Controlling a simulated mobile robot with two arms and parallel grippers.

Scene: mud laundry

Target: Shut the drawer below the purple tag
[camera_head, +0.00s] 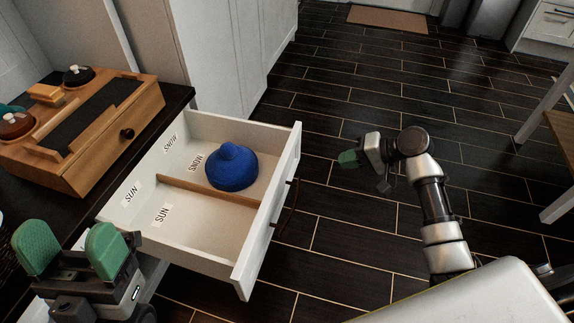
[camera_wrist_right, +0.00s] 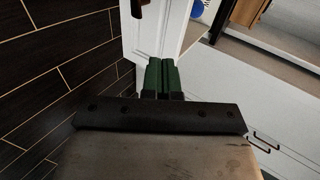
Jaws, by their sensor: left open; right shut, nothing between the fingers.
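A white drawer (camera_head: 190,247) stands pulled open from under the dark counter in the head view. A wooden divider (camera_head: 208,188) splits it into a part labelled SUN and a part labelled SNOW. A blue knit hat (camera_head: 232,168) sits in the SNOW part. No purple tag can be made out. My left gripper (camera_head: 73,245) is open and empty, left of the drawer near the counter edge. My right gripper (camera_head: 350,158) is shut and empty, out beyond the drawer front. In the right wrist view its green fingers (camera_wrist_right: 161,77) point toward a white front panel (camera_wrist_right: 155,30); contact cannot be told.
A wooden box (camera_head: 90,130) with a dark knob and small items on top stands on the dark counter (camera_head: 178,104). Dark tiled floor (camera_head: 330,80) lies open beyond the drawer. A brown mat (camera_head: 388,19) is at the back, and a white-legged table (camera_head: 548,100) at the right.

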